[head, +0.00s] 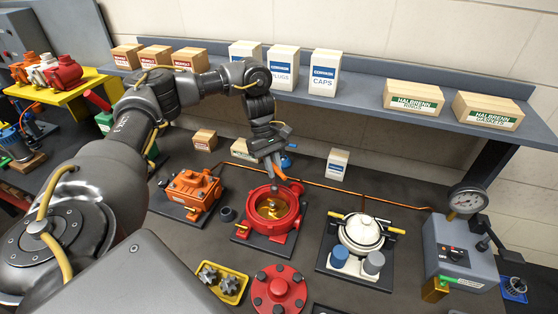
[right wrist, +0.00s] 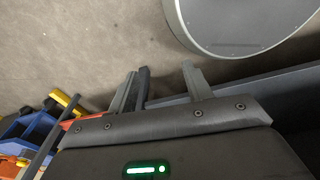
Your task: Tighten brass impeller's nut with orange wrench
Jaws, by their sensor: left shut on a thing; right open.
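The brass impeller (head: 271,207) sits inside an open red pump housing (head: 247,228) at the middle of the bench; its nut is too small to make out. My left gripper (head: 279,174) points down just above the back of that housing and is shut. What it holds is mostly hidden by the fingers; I take it to be the orange wrench, but its shape does not show clearly. My right gripper (right wrist: 160,85) shows only in the right wrist view, open, with nothing seen held between its fingers.
An orange motor (head: 192,190) stands left of the housing, a white pump (head: 361,233) right. A red flange (head: 279,289) and a yellow tray with gears (head: 222,281) lie in front. A gauge box (head: 460,252) is far right. Boxes line the shelf (head: 360,100) behind.

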